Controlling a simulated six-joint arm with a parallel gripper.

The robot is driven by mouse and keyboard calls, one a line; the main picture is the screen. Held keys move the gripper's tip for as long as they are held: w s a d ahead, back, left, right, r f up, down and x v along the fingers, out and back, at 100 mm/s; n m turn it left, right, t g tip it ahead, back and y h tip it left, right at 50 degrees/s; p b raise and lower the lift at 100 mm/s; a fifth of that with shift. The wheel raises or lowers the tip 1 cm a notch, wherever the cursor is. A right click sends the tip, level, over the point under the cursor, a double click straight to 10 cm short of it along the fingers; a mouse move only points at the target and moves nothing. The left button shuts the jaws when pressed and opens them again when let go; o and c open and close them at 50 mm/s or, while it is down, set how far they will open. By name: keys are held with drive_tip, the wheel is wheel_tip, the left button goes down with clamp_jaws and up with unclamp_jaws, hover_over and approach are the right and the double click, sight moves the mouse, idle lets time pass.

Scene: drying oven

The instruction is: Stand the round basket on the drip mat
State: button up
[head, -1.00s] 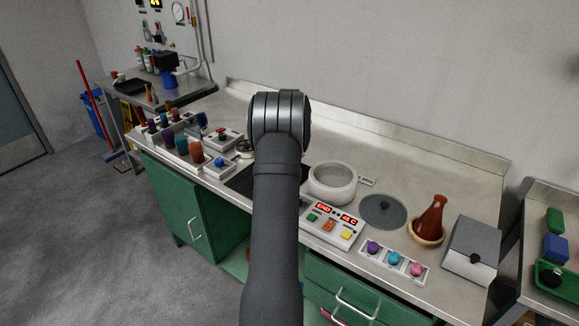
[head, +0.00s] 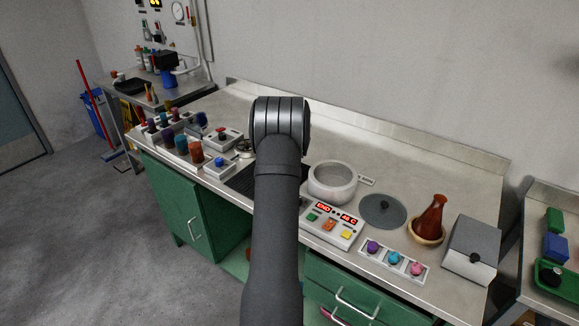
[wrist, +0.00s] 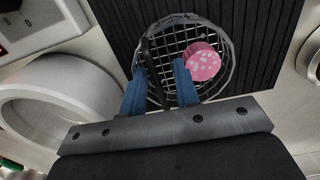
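The round basket (wrist: 222,44) is dark wire mesh and holds a pink, white-speckled piece (wrist: 202,62). In the wrist view it appears upright over the black ribbed drip mat (wrist: 262,50), seemingly resting on it. A strip of the mat (head: 240,183) shows left of my arm in the head view; the basket is hidden there. My gripper (wrist: 160,72) has its two blue fingers apart at the basket's near side. A thin dark bar, apparently the basket's handle, lies between them, with a gap visible beside it.
A white round vessel (head: 332,198) stands just right of the mat, behind a control box (head: 331,226) with a red display. A grey disc lid (head: 368,211) and a brown flask (head: 432,215) are farther right. Bottles (head: 182,146) crowd the left end. The back counter is clear.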

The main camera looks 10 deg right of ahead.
wheel_tip(320, 180, up, 12)
drive_tip(key=shift+r, duration=0.15)
idle(0.3)
wheel_tip(320, 180, down, 12)
drive_tip(key=shift+r, duration=1.95)
drive_tip(key=shift+f, duration=0.1)
